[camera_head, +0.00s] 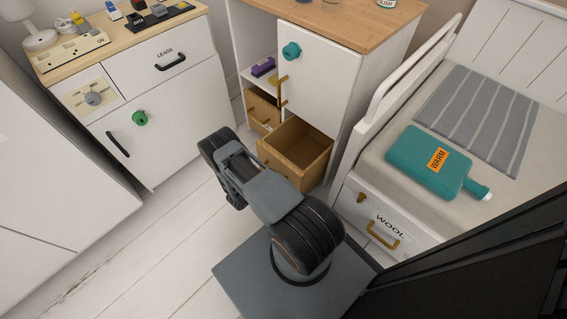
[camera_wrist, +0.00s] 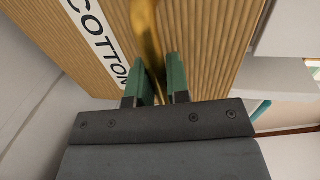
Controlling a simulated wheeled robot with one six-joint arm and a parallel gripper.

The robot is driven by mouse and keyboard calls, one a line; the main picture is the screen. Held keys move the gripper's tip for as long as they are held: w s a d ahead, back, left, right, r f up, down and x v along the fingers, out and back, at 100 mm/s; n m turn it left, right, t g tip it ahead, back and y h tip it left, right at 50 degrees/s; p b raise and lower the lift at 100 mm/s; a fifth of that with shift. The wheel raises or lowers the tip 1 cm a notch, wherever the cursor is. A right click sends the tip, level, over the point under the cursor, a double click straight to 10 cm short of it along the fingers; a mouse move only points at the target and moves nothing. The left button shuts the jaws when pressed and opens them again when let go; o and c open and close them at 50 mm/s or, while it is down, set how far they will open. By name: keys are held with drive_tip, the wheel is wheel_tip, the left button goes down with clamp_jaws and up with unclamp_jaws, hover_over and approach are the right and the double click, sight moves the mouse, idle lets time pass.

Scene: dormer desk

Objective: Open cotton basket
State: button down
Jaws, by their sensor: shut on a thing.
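In the wrist view, the cotton basket (camera_wrist: 205,40) shows a ribbed tan front with a white COTTON label (camera_wrist: 95,35). A curved brass handle (camera_wrist: 148,42) stands out from that front. My gripper (camera_wrist: 160,84) has its green fingers shut on the lower part of the handle, close to the front. In the head view, a tan basket (camera_head: 312,134) stands pulled out at the foot of the white cabinet, and its inside looks empty. Its label is not readable there. My arm hides the gripper and its hold on the handle in the head view.
Another tan basket (camera_head: 254,98) sits behind the pulled-out one. A bed with a WOOL drawer (camera_head: 376,222) stands at right, a white desk unit (camera_head: 185,100) at left. Floor between is clear.

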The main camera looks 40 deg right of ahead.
drive_tip(key=f+b+v, duration=0.1)
drive_tip(key=v, duration=0.8)
drive_tip(key=shift+a+f, duration=0.25)
drive_tip(key=shift+f, duration=0.15)
drive_tip(key=c, duration=1.1)
unclamp_jaws()
drive_tip(key=shift+a, duration=0.1)
drive_tip(key=p+v, duration=0.2)
drive_tip(key=v, duration=1.1)
drive_tip(key=shift+a, duration=0.3)
drive_tip(key=shift+r, duration=0.1)
